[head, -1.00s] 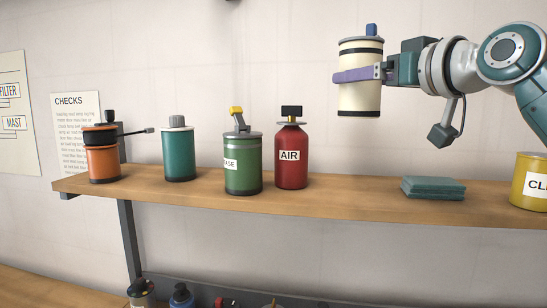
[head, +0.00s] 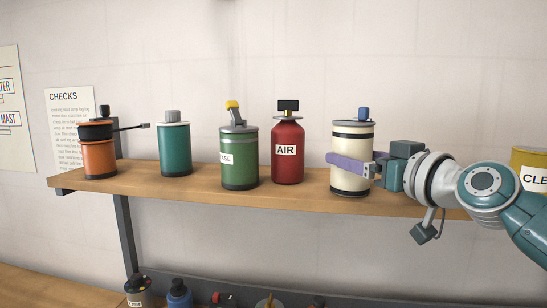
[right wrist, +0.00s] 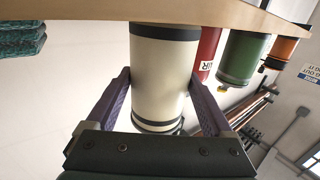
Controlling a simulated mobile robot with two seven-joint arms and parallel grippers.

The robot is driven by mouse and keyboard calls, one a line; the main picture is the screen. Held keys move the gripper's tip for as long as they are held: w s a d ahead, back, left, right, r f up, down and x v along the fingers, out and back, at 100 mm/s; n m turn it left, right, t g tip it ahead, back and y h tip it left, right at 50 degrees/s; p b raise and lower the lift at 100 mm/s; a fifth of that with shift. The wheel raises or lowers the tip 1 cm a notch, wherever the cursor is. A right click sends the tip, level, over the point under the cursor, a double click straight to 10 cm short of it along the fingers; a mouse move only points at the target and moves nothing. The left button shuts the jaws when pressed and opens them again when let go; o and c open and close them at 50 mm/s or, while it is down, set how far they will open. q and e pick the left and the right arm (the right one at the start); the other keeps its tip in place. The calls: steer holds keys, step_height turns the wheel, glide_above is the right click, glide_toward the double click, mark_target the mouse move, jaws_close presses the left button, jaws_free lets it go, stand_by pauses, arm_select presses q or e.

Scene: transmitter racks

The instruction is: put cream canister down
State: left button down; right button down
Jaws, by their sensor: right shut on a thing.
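The cream canister (head: 352,140) is upright at the shelf, right of the red AIR bottle (head: 288,152). It has dark bands and a blue cap. My right gripper (head: 350,166) is shut around its lower body from the right. In the right wrist view, which is upside down, the canister (right wrist: 160,75) stands between the purple fingers. Its dark base ring meets or nearly meets the wooden shelf (right wrist: 225,12); I cannot tell if it bears weight. My left gripper is not in view.
A green canister (head: 239,158), teal canister (head: 174,150) and orange can (head: 99,158) stand left on the shelf (head: 210,196). A yellow container (head: 530,160) is right, partly behind my arm. Folded green cloths (right wrist: 20,38) show in the right wrist view. Several bottles sit below.

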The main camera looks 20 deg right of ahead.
steer(key=shift+f, duration=0.1)
jaws_free()
